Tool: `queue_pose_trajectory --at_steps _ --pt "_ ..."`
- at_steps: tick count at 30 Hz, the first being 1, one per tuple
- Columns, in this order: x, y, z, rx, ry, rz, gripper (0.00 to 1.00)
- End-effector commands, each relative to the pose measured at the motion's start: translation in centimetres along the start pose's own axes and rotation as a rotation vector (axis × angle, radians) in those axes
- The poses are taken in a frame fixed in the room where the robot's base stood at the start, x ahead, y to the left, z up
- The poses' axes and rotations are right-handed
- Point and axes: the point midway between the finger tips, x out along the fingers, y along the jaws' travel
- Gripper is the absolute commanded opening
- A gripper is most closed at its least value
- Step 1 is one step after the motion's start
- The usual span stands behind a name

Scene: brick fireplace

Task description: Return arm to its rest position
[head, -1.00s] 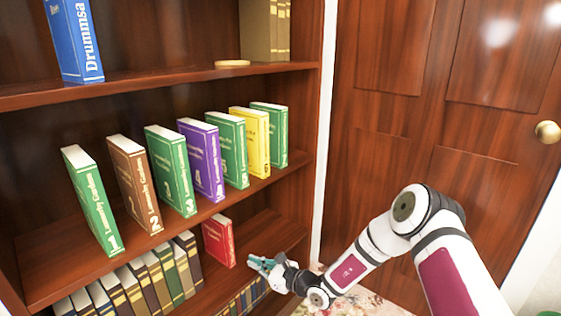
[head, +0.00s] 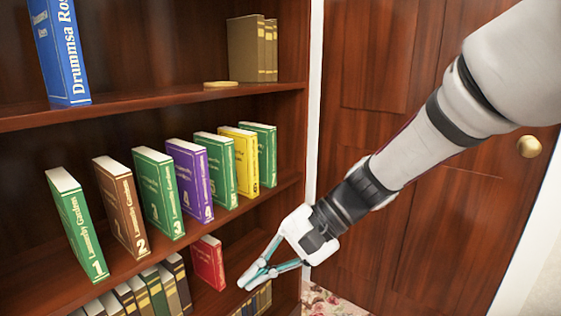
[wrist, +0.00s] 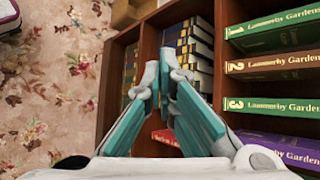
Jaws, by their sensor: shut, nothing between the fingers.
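My gripper (head: 243,285) is shut and empty in the head view, at the lower middle, in front of the bookcase's lower shelves and apart from the books. In the wrist view the teal fingers of my gripper (wrist: 163,90) meet at their tips with nothing between them. My arm reaches in from the upper right of the head view and slopes down to the left.
The wooden bookcase (head: 150,110) holds a row of numbered books, including green book 1 (head: 77,222). A red book (head: 208,262) stands on the shelf below, near my gripper. A panelled door (head: 372,60) stands at right. Flowered carpet (wrist: 50,90) shows at left.

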Motion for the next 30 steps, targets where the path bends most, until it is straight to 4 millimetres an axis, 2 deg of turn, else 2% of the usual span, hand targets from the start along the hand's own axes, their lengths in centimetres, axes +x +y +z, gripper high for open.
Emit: queue_pose_trajectory --at_steps 1,6,15,21,30 --pt "-1.0 0.8 1.7 -0.042 0.021 0.051 0.00" --pt "-4.1 4.7 6.5 -0.148 0.078 0.228 0.00" --pt "-9.3 12.7 13.5 -0.277 0.208 0.529 0.00" --pt "-12.0 17.3 16.4 -0.315 0.289 0.681 0.00" --pt "-14.6 22.1 18.9 -0.337 0.382 0.828 0.00"
